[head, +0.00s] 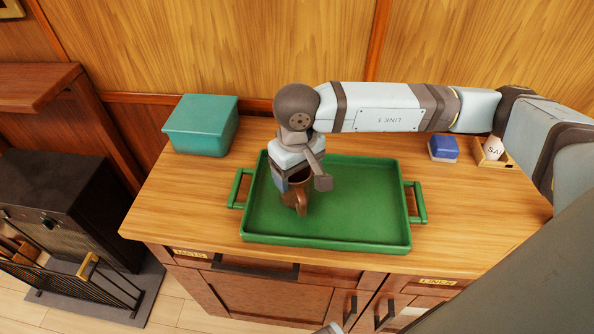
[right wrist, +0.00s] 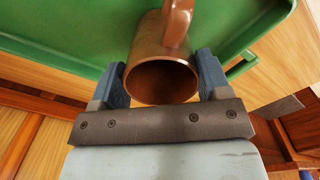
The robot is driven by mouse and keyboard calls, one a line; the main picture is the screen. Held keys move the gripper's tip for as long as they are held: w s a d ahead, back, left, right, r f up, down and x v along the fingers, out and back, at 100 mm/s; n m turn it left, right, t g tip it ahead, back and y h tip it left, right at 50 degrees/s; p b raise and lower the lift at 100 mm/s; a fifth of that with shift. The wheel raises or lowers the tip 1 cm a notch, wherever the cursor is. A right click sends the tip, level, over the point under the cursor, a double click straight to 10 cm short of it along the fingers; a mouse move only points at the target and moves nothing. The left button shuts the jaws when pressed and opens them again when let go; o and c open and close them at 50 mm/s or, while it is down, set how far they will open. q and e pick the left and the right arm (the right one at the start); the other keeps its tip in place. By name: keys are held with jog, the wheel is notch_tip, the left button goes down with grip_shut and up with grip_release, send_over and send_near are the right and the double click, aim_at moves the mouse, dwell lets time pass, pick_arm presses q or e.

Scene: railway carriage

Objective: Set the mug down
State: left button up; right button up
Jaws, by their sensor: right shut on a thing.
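The brown mug (head: 298,198) is between the fingers of my right gripper (head: 302,181), over the left part of the green tray (head: 345,240). In the right wrist view the mug (right wrist: 160,50) shows its open rim toward the camera, its handle at the top, with a blue-grey finger on either side. My right gripper is shut on it. The mug looks about upright. I cannot tell whether its base touches the tray floor.
The tray lies on a wooden cabinet top (head: 190,217), its right part empty. A teal box (head: 201,126) stands at the back left. A blue box (head: 443,148) and a white shaker (head: 493,148) in a wooden holder stand at the back right. A black stove (head: 60,200) is left.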

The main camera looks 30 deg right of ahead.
jog(key=o, duration=1.3)
jog(key=shift+o, duration=0.7)
pick_arm(q)
jog(key=shift+w+d+r, duration=0.1)
jog(key=shift+d+r, duration=0.1)
jog(key=shift+r, duration=0.1)
pick_arm(e)
notch_tip(320, 180, up, 14)
pick_arm(q)
jog(key=shift+d, duration=0.1)
pick_arm(e)
jog(key=shift+f, duration=0.1)
jog(key=shift+c, duration=0.5)
